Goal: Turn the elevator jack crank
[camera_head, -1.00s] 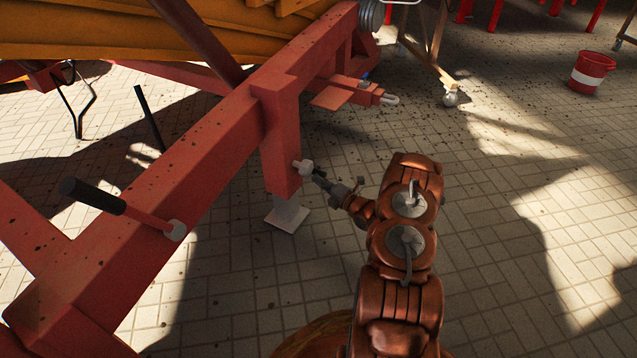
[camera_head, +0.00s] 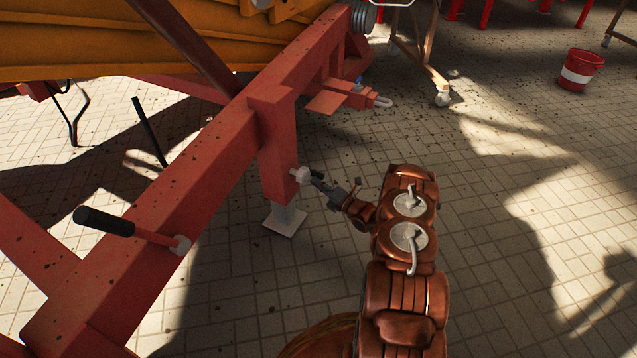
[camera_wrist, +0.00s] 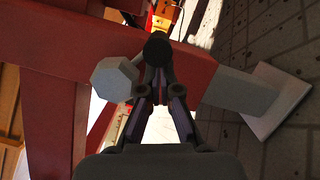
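The jack is a red upright post (camera_head: 278,140) on the red frame, with a pale square foot (camera_head: 285,220) on the floor. The crank's pale hub (camera_head: 300,175) sticks out of the post's right side; in the wrist view it is a grey faceted knob (camera_wrist: 114,78). My gripper (camera_head: 325,187) is beside this hub. In the wrist view the crank handle's round black end (camera_wrist: 157,48) sits between my fingertips (camera_wrist: 157,72), which close in around it. My fingers hide most of the handle. The post lies sideways there, its pale foot at right.
A black-gripped lever (camera_head: 105,221) sticks out from the red beam (camera_head: 150,230) at left. A thin black rod (camera_head: 150,132) stands behind the beam. A red and white bucket (camera_head: 580,70) stands far right. The tiled floor right of my arm is clear.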

